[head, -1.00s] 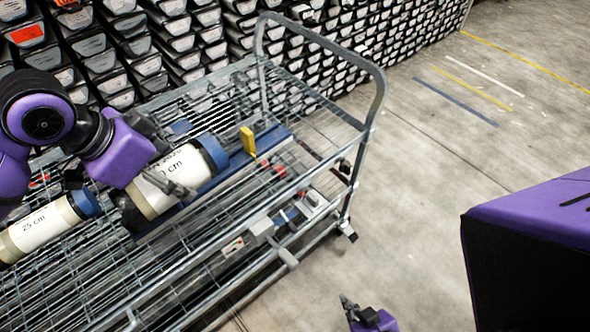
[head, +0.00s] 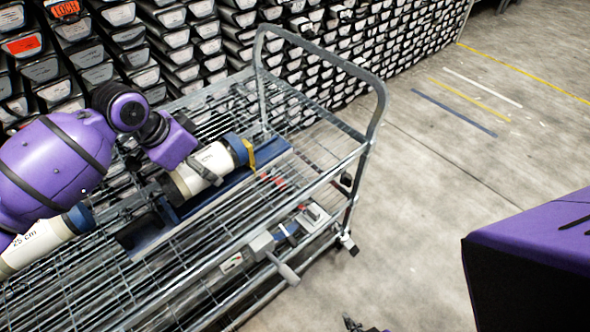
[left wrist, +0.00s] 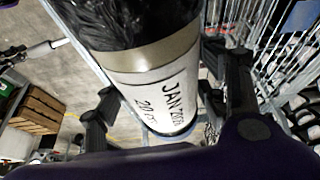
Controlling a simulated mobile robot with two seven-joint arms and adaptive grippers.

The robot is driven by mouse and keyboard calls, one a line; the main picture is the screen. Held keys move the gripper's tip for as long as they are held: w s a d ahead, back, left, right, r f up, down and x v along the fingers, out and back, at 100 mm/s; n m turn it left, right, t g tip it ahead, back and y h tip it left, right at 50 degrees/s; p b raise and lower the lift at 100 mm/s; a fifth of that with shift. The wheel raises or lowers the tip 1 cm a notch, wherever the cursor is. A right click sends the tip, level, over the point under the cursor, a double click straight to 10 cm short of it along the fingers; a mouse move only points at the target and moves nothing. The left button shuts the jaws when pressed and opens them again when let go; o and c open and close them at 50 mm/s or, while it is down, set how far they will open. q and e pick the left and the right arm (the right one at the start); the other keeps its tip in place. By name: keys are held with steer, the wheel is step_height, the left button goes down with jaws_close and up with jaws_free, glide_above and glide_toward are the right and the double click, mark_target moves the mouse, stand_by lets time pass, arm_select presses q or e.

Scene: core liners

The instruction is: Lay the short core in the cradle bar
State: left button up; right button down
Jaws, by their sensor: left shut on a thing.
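The short core (head: 195,176), a white tube with a blue cap and a dark near end, is held by my left gripper (head: 207,163). In the left wrist view the core (left wrist: 150,75) reads "20 cm" and lies between the two dark fingers (left wrist: 165,108). The blue cradle bar (head: 185,213) lies along the cart top under the core, with a yellow piece (head: 250,156) near the capped end and a black block (head: 146,228) at the near end. I cannot tell whether the core touches the bar. Only a tip of my right gripper (head: 352,324) shows at the bottom edge.
A longer core marked "25 cm" (head: 40,243) lies to the left on the wire-mesh cart. The cart's tall handle (head: 372,100) rises at its right end. Racks of core trays (head: 180,40) stand behind.

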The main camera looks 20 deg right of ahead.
arm_select(q)
steer(key=shift+w+d+f, duration=0.1)
steer(key=shift+w+d, duration=0.1)
steer(key=shift+w, duration=0.1)
steer(key=shift+w+f, duration=0.1)
steer(key=shift+f, duration=1.4)
steer(key=shift+f, duration=0.2)
steer(key=o, duration=1.8)
steer(key=shift+f, duration=0.1)
steer(key=o, duration=0.3)
steer(key=v, duration=1.2)
